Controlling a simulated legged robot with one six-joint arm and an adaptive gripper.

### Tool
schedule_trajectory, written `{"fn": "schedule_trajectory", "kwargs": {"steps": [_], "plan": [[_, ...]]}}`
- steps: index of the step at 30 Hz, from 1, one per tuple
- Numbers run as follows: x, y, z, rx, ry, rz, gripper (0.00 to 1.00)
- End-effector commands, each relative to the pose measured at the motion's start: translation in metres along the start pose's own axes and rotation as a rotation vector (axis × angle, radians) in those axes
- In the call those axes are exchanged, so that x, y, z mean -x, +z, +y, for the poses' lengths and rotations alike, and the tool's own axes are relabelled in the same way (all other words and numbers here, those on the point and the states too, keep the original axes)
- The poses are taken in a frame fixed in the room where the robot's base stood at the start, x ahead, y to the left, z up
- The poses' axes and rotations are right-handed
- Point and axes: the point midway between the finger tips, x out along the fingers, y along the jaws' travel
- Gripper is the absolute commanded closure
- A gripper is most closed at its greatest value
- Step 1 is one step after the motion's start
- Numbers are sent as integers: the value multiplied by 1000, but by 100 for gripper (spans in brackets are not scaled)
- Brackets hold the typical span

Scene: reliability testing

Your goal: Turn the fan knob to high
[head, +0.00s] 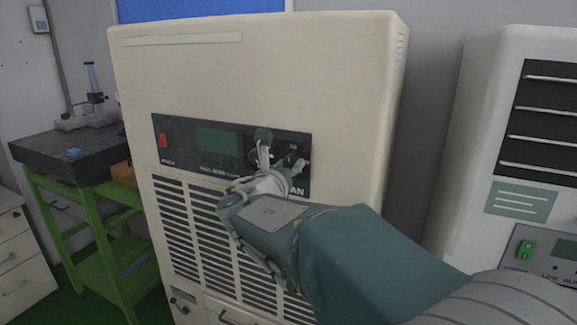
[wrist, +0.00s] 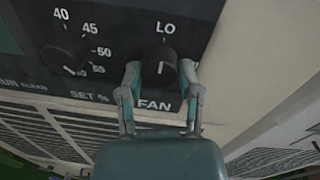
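The black fan knob (wrist: 161,66) is on the dark control panel (head: 180,142) of a cream cabinet, with "LO" printed above it and "FAN" below. A short white mark shows on its face. Any "HI" label is not visible. My gripper (wrist: 160,74) reaches the panel with one finger on each side of the knob. The fingers are spread about the knob's width, with slim gaps appearing between them and it. In the head view my gripper (head: 279,158) covers part of the panel's right end.
A second knob (wrist: 66,58), marked "SET %" with numbers, sits left of the fan knob. The panel also has a red switch (head: 163,140) and a display (head: 217,140). Another white machine (head: 470,150) stands at right, a green-framed table (head: 60,180) at left.

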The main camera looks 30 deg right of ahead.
Motion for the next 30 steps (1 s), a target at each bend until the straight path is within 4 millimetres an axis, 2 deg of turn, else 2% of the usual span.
{"fn": "schedule_trajectory", "kwargs": {"steps": [8, 14, 30], "plan": [[0, 0, 2, -13, 4, 0, 100], [0, -1, 2, -85, 4, -4, 100], [0, -1, 3, -548, -1, -29, 100]]}}
